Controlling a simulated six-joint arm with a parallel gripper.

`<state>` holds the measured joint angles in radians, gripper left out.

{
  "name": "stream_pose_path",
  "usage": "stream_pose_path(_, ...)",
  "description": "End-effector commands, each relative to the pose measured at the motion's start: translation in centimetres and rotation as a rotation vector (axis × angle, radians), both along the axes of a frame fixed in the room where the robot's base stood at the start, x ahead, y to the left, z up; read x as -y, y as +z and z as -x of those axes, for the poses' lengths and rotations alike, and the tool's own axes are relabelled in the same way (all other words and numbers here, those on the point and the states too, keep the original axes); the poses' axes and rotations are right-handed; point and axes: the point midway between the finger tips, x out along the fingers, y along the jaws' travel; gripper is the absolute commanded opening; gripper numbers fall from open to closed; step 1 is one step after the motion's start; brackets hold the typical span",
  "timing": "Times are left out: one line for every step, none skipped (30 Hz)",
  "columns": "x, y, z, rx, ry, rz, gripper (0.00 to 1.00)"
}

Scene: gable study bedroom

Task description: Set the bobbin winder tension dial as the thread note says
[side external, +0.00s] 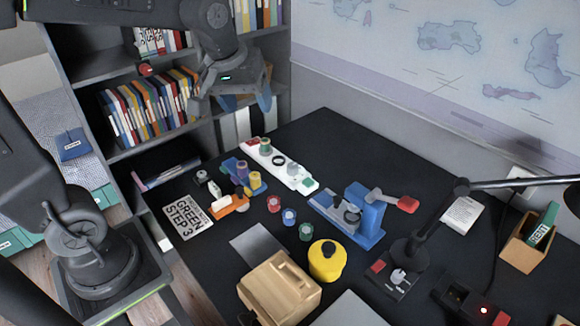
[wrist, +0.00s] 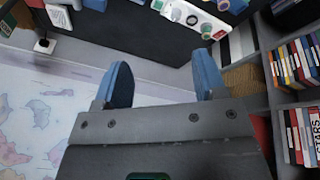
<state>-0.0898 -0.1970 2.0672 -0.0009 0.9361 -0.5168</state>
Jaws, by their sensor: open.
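The thread note (side external: 187,216) lies flat at the desk's left edge and reads "GREEN STEP 3". A long white device (side external: 301,181), which looks like the bobbin winder, lies at the back of the desk. It carries a green spool (side external: 265,146), a black ring (side external: 279,160) and a grey round knob (side external: 292,170). I cannot tell the dial's setting. The white device also shows at the top of the wrist view (wrist: 187,16). My gripper (side external: 238,101) is open and empty, raised near the bookshelf and apart from the device. Its blue fingers are spread in the wrist view (wrist: 162,80).
A blue rack with spools (side external: 240,177) and several loose spools stand nearby. A blue press with a red lever (side external: 362,212), a yellow canister (side external: 326,260), a wooden box (side external: 279,290) and a lamp (side external: 408,253) stand forward and right. The desk's far corner is clear.

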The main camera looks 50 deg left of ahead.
Motion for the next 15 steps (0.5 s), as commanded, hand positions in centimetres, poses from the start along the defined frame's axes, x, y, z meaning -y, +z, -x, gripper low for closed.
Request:
stream_pose_path(-0.7,-0.8,-2.2,-0.027,0.076,0.024,0.65)
stream_pose_path(-1.1,-1.1,-3.3,-0.039,0.124,0.038,0.65)
stream_pose_path(-1.6,-1.7,-4.8,-0.053,0.185,0.054,0.65)
stream_pose_path(-2.0,-2.2,-5.9,-0.065,0.232,0.067,0.65)
stream_pose_path(-2.5,-2.8,-7.0,-0.076,0.28,0.08,0.65)
stream_pose_path(-3.1,-3.6,-8.4,-0.091,0.342,0.096,0.65)
stream_pose_path(-3.5,-4.3,-9.4,-0.1,0.389,0.107,0.65)
stream_pose_path(-4.0,-5.0,-10.5,-0.111,0.436,0.118,0.65)
stream_pose_path(-4.7,-6.1,-11.8,-0.125,0.5,0.132,0.65)
stream_pose_path(-5.2,-7.0,-12.7,-0.136,0.548,0.141,0.65)
stream_pose_path(-5.7,-7.9,-13.7,-0.145,0.596,0.152,0.65)
stream_pose_path(-6.3,-9.2,-14.8,-0.159,0.659,0.163,0.65)
stream_pose_path(-6.9,-10.3,-15.7,-0.17,0.708,0.173,0.65)
stream_pose_path(-7.4,-11.3,-16.4,-0.179,0.755,0.18,0.65)
stream_pose_path(-8.0,-12.8,-17.4,-0.192,0.816,0.19,0.65)
